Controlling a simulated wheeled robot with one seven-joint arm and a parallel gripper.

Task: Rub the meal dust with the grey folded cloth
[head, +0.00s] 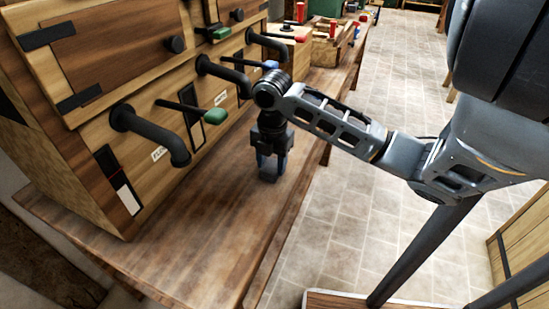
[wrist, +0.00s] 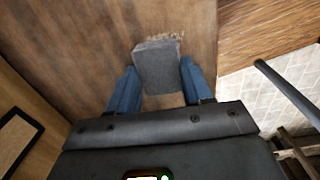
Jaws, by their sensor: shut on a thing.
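My gripper (head: 271,170) points down at the wooden bench (head: 190,235), near its front edge. In the wrist view its blue fingers (wrist: 156,88) are shut on the grey folded cloth (wrist: 156,65), a small thick block. The cloth is at or very close to the bench top; I cannot tell whether it touches. A pale patch of meal dust (wrist: 178,38) shows on the wood just beyond the cloth's far edge. A paler patch also shows on the near side, between the fingers. Part of the dust may be hidden under the cloth.
A wooden mill cabinet (head: 75,125) stands along the back of the bench. Black pipes (head: 150,133) and a green-ended lever (head: 214,116) jut out from it near my gripper. The bench top to the left is clear. Tiled floor (head: 340,225) lies beyond the front edge.

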